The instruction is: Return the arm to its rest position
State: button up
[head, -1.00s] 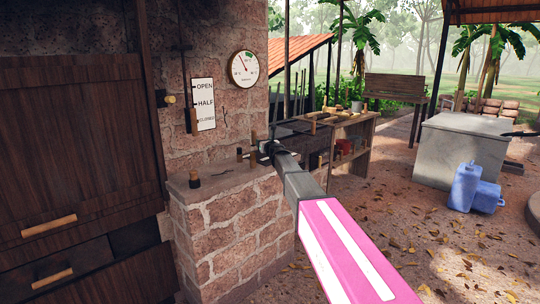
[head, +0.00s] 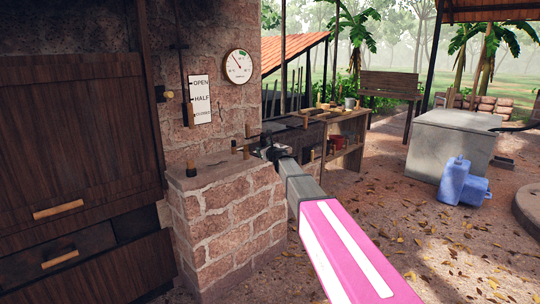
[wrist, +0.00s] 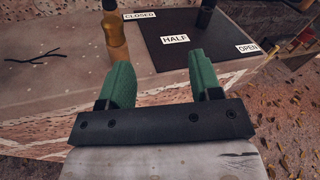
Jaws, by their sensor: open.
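My arm, with a pink and white sleeve (head: 345,250), reaches forward beside the brick ledge (head: 225,210). My gripper (head: 268,148) is small and dark at its far end, near the ledge's right end. In the wrist view, the two green fingers of my gripper (wrist: 160,75) stand well apart with nothing between them. Beyond them lies a dark plate (wrist: 195,45) with CLOSED, HALF and OPEN labels. A brass-coloured upright handle (wrist: 114,28) stands beside the plate near CLOSED, apart from the fingers. A dark cylinder (wrist: 206,14) stands at the plate's far side.
A dark wooden cabinet (head: 75,140) fills the left. A gauge (head: 238,67) and an OPEN/HALF/CLOSED sign (head: 201,99) hang on the brick wall. A workbench (head: 345,140) stands behind my gripper. Blue jerrycans (head: 455,182) and a grey block (head: 450,145) stand right; leaf-strewn ground between is free.

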jog(key=s+d+f+n+g+h, duration=0.1)
jog(key=s+d+f+n+g, duration=0.3)
jog(key=s+f+n, duration=0.55)
jog(key=s+d+f+n+g, duration=0.4)
jog(key=s+f+n, duration=0.3)
jog(key=s+f, duration=0.45)
jog(key=s+d+f+n+g+h, duration=0.2)
jog(key=s+d+f+n, duration=0.1)
jog(key=s, duration=0.5)
jog(key=s+d+f+n+g+h, duration=0.2)
jog(key=s+d, duration=0.4)
jog(key=s, duration=0.3)
jog(key=s+d+f+n+g+h, duration=0.2)
jog(key=s+d+f+n+g, duration=0.1)
jog(key=s, duration=0.6)
jog(key=d+f+n, duration=0.1)
jog(key=d+n, duration=0.1)
jog(key=n, duration=0.1)
jog(key=shift+s+f+h, duration=0.15)
jog(key=shift+f+h, duration=0.1)
jog(key=shift+h, duration=0.05)
